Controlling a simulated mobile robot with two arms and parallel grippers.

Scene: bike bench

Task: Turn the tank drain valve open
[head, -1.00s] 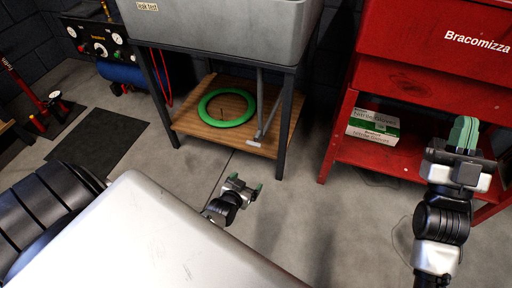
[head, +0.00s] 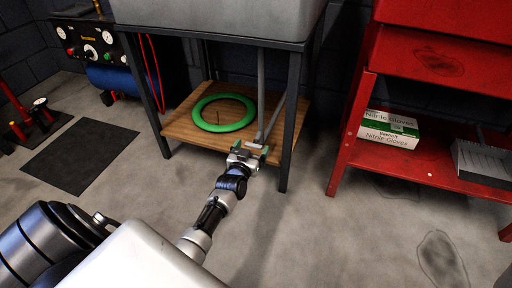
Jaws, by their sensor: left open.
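The grey tank (head: 220,18) stands on a dark metal frame, with only its lower part in view. A grey drain pipe (head: 262,90) comes down under it to just above the wooden shelf. A small pale lever (head: 256,146), apparently the drain valve handle, shows at the pipe's lower end. My left gripper (head: 250,158) is open at the shelf's front edge, just in front of the lever with its green-tipped fingers to either side. I cannot tell if it touches the lever. My right gripper is out of view.
A green ring (head: 224,127) lies on the wooden shelf (head: 180,128). Frame legs (head: 291,140) stand close to the left gripper. The floor between is clear.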

